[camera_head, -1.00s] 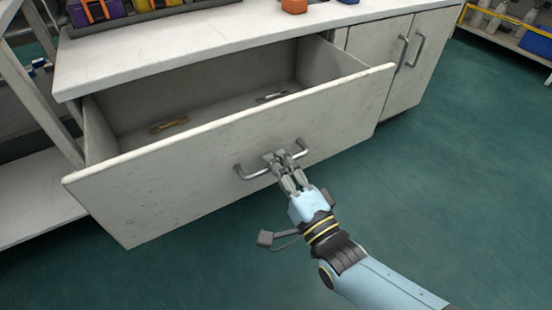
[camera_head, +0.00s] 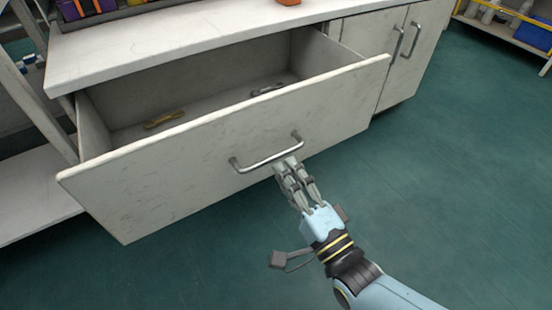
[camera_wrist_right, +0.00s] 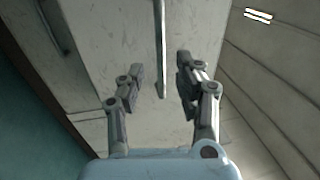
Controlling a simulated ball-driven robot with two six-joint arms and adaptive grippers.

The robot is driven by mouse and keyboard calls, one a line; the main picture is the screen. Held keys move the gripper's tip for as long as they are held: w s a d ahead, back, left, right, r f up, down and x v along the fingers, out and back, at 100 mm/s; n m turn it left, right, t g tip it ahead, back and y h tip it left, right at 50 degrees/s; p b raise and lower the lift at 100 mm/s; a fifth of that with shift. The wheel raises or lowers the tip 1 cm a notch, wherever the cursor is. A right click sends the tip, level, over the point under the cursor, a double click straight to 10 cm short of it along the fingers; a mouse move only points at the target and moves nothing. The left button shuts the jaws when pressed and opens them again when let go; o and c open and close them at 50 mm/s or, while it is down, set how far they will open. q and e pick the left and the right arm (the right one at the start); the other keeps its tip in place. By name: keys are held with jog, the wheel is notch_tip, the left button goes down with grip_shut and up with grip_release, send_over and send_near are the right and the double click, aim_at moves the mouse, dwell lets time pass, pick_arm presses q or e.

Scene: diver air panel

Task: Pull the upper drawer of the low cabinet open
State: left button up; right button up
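The upper drawer (camera_head: 190,165) of the low cabinet (camera_head: 190,46) stands far out, its inside open to view. Its metal bar handle (camera_head: 262,162) is on the front panel and also shows in the right wrist view (camera_wrist_right: 160,40). My right gripper (camera_head: 288,166) is just off the handle, below its right half. In the right wrist view, its two fingers (camera_wrist_right: 160,72) are spread apart with nothing held, and the handle lies beyond and between the fingertips. My left gripper is not in view.
A yellowish tool (camera_head: 164,120) and a grey tool (camera_head: 268,89) lie in the drawer. Cabinet doors with upright handles (camera_head: 414,42) are at the right. An orange object stands on the countertop.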

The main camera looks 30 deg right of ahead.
jog(key=s+f, duration=0.1)
jog(key=s, duration=0.6)
jog(key=shift+d+f, duration=0.15)
jog(key=shift+f, duration=0.05)
